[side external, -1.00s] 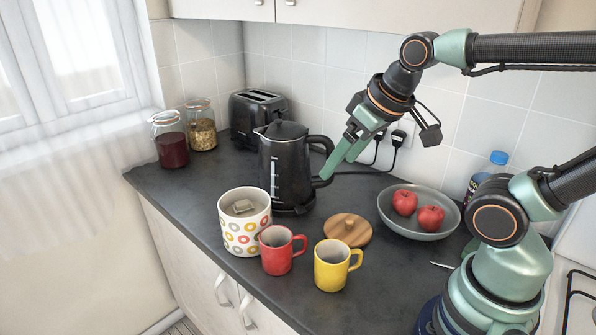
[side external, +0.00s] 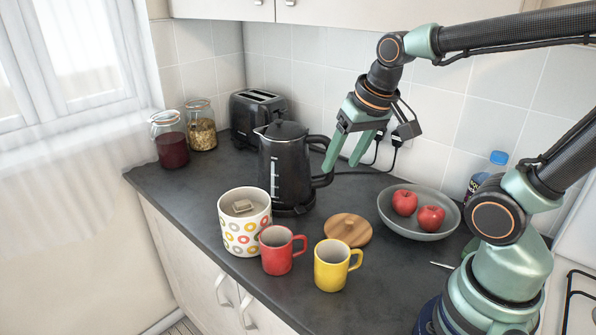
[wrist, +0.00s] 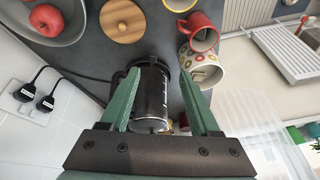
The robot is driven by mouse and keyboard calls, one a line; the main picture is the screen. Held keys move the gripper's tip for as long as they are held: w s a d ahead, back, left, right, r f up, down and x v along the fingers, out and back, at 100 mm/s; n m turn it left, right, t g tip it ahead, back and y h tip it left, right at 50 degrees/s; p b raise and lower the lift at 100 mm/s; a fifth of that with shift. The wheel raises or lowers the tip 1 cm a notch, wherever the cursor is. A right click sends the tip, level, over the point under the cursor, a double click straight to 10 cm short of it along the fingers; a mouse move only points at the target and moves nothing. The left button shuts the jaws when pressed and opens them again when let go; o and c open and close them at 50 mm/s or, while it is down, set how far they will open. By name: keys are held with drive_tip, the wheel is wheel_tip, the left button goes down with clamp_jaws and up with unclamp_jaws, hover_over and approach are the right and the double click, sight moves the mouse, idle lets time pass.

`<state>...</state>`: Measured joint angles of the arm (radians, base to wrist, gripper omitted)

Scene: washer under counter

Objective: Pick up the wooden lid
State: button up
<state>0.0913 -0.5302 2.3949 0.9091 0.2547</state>
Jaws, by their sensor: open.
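The wooden lid (side external: 348,229) is a round, light-brown disc with a small knob. It lies flat on the dark counter, behind the yellow mug and left of the fruit bowl. It also shows near the top of the wrist view (wrist: 122,19). My gripper (side external: 338,168) has green fingers and points downward in the air, just right of the kettle handle and above the counter. In the wrist view, the kettle shows between my fingers (wrist: 165,98).
The black kettle (side external: 284,170) stands close to my gripper. A patterned canister (side external: 243,222), red mug (side external: 277,252) and yellow mug (side external: 331,268) stand in front. A grey bowl (side external: 410,226) holds red apples. A toaster (side external: 258,115) and two jars stand at the back left. Cables run along the wall.

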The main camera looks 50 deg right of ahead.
sight(349, 220)
drive_tip(key=w+d+f+m+g, duration=0.3)
drive_tip(key=d+f+m+g, duration=0.1)
drive_tip(key=d+f+m, duration=0.7)
drive_tip(key=shift+m, duration=0.4)
drive_tip(key=f, duration=0.3)
drive_tip(key=a+f, duration=0.1)
drive_tip(key=f, duration=0.6)
drive_tip(key=shift+s+a+f, duration=0.1)
drive_tip(key=shift+s+a, duration=0.05)
drive_tip(key=shift+a, duration=0.15)
clamp_jaws()
